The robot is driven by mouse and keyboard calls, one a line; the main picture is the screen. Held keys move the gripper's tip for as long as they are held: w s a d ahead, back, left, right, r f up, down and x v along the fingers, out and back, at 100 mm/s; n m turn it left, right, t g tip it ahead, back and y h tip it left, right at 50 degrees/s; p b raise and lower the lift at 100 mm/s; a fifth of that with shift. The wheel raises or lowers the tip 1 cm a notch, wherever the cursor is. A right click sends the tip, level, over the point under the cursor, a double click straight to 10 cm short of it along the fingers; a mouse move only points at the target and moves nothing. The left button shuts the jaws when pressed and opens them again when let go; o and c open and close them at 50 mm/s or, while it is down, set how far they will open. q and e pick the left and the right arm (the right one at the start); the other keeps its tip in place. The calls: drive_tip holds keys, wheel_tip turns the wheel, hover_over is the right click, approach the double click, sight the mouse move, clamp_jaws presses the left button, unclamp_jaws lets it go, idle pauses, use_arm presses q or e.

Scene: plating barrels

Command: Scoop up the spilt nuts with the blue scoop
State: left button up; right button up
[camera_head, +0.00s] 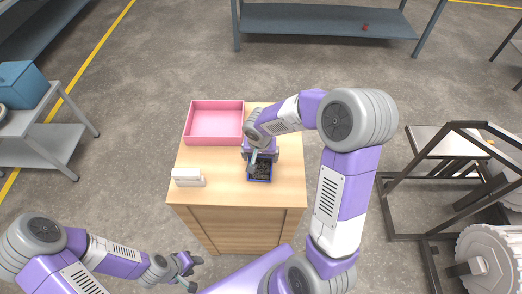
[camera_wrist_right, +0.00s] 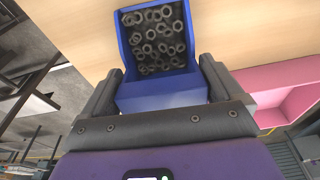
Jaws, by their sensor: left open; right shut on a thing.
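The blue scoop (camera_wrist_right: 160,96) fills the middle of the right wrist view, with many dark nuts (camera_wrist_right: 155,38) in its tray. My right gripper (camera_wrist_right: 158,88) is shut on the scoop's near end, one finger on each side. In the head view my right gripper (camera_head: 258,160) is over the wooden cabinet top, and the scoop (camera_head: 259,179) with dark nuts shows just below it. My left gripper (camera_head: 187,269) is open and empty, low at the left, off the cabinet. No loose nuts show on the cabinet top; the arm hides part of it.
A pink tray (camera_head: 186,131) stands at the cabinet's back left; it also shows in the right wrist view (camera_wrist_right: 285,76). A white block-like object (camera_head: 187,177) lies at the left front edge. The cabinet top (camera_head: 222,180) is bare between them. Metal frames stand at the right.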

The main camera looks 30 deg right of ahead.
drive_tip(key=shift+s+a, duration=0.6)
drive_tip(key=shift+s, duration=0.25)
drive_tip(key=shift+s+a, duration=0.6)
drive_tip(key=shift+s, duration=0.4)
drive_tip(key=g+p, duration=0.1)
drive_tip(key=p, duration=0.2)
drive_tip(key=w+r+g+y+p, duration=0.1)
drive_tip(key=p, duration=0.3)
drive_tip(key=d+y+p, duration=0.1)
drive_tip(key=p, duration=0.2)
drive_tip(key=shift+w+r+g, duration=0.25)
drive_tip(key=shift+w+g, duration=0.15)
drive_tip(key=shift+w+d+r+p, duration=0.25)
drive_tip(key=shift+r+p, duration=0.25)
drive_tip(key=shift+r, duration=0.15)
drive_tip(key=shift+w+d+r+p, duration=0.15)
drive_tip(key=shift+w+r+p, duration=0.15)
drive_tip(key=shift+r+p, duration=0.25)
drive_tip(key=shift+w+d+r+p, duration=0.25)
drive_tip(key=shift+r+p, duration=0.2)
drive_tip(key=shift+r, duration=0.25)
